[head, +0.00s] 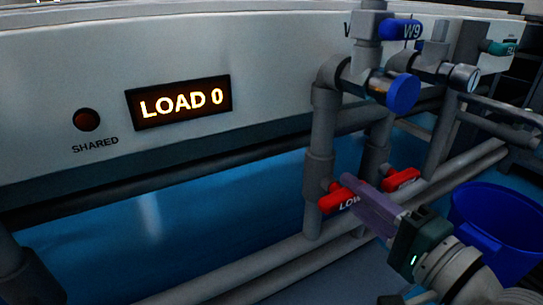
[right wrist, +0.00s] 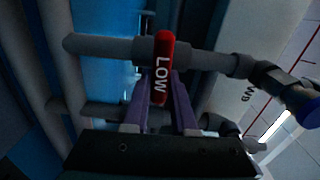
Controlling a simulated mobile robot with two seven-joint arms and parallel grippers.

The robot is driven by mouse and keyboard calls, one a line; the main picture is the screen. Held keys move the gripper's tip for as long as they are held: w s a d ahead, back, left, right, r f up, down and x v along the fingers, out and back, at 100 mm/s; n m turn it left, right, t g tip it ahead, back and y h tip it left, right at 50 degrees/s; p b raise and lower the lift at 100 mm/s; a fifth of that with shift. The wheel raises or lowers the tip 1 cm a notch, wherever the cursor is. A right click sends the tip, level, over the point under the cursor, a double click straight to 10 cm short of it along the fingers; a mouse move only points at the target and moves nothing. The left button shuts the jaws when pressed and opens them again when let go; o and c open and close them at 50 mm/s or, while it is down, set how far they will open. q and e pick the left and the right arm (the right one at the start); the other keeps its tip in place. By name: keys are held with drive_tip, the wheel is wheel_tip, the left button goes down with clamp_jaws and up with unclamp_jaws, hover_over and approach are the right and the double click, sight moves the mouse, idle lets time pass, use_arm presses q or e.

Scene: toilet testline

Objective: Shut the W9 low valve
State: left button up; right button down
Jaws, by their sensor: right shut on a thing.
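The red valve handle marked LOW (head: 336,203) is on the lower part of an upright grey pipe (head: 320,150) in the head view. In the right wrist view the red LOW handle (right wrist: 164,55) lies crosswise to its pipe (right wrist: 105,47). My right gripper (head: 353,188) reaches in from the lower right and is shut on this handle. Its purple fingers (right wrist: 160,92) lie on either side of the handle's near end and hide part of it. A blue handle marked W9 (head: 403,29) is higher up on the same pipework. My left gripper is not in view.
A second red handle (head: 403,179) is close to the right of my fingers. A round blue knob (head: 403,94) is above. A blue bucket (head: 500,220) stands at the right. A display (head: 181,103) on the white panel reads LOAD 0. Pipes (head: 215,283) run low along the front.

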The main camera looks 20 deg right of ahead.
drive_tip(key=shift+f+m, duration=0.1)
drive_tip(key=shift+m, duration=0.3)
drive_tip(key=c, duration=0.7)
unclamp_jaws()
drive_tip(key=s+p, duration=0.1)
drive_tip(key=s, duration=0.2)
drive_tip(key=s+p, duration=0.1)
drive_tip(key=s, duration=0.2)
drive_tip(key=s+p, duration=0.1)
drive_tip(key=s, duration=0.3)
drive_tip(key=shift+d+p, duration=0.35)
drive_tip(key=shift+p, duration=0.05)
